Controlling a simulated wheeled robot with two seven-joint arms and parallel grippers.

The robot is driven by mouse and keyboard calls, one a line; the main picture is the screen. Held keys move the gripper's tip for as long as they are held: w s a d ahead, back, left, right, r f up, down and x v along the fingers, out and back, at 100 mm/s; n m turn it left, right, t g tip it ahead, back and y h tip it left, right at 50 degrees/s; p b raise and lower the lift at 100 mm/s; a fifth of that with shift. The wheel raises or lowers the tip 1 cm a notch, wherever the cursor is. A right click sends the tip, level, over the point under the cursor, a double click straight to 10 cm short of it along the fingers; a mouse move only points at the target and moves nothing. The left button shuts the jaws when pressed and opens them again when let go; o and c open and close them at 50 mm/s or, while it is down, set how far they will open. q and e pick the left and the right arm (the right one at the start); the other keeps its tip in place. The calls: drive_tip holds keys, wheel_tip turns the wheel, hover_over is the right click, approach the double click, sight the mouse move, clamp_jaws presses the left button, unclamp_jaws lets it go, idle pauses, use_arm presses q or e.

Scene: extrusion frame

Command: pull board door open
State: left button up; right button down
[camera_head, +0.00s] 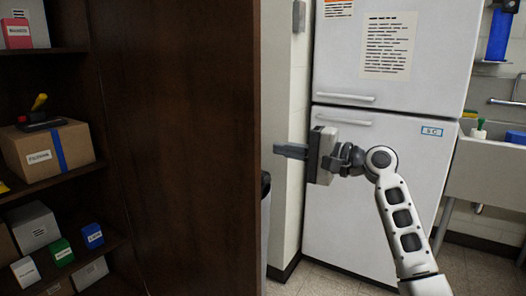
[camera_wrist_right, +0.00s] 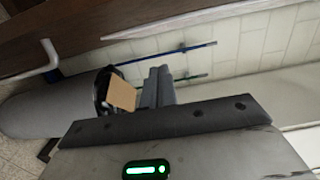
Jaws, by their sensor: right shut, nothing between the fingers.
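A tall dark brown wooden board (camera_head: 185,150) stands upright beside the open shelves; it appears to be the board door. No handle on it shows in the head view. My right gripper (camera_head: 278,151) is just right of the board's right edge, with its fingers pointing left toward that edge. In the right wrist view the fingers (camera_wrist_right: 158,87) are together with nothing between them. A brown wooden surface (camera_wrist_right: 90,32) runs across the top of that view, apart from the fingers in the picture. My left gripper is not in view.
Shelves at the left hold a cardboard box (camera_head: 48,150) and several small boxes. A white refrigerator (camera_head: 340,190) stands behind my right arm. A sink (camera_head: 490,170) is at the far right. A dark-rimmed grey bin (camera_head: 265,225) shows partly behind the board's edge.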

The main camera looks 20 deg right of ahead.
sight(237, 148)
use_arm(q)
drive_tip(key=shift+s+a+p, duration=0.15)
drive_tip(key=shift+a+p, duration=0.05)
drive_tip(key=shift+p, duration=0.8)
use_arm(e)
drive_tip(key=shift+w+a, duration=0.75)
drive_tip(key=shift+a, duration=0.85)
drive_tip(key=shift+w+a, duration=0.8)
drive_tip(key=shift+a, duration=0.8)
drive_tip(key=shift+w+a, duration=0.75)
drive_tip(key=shift+a, duration=0.85)
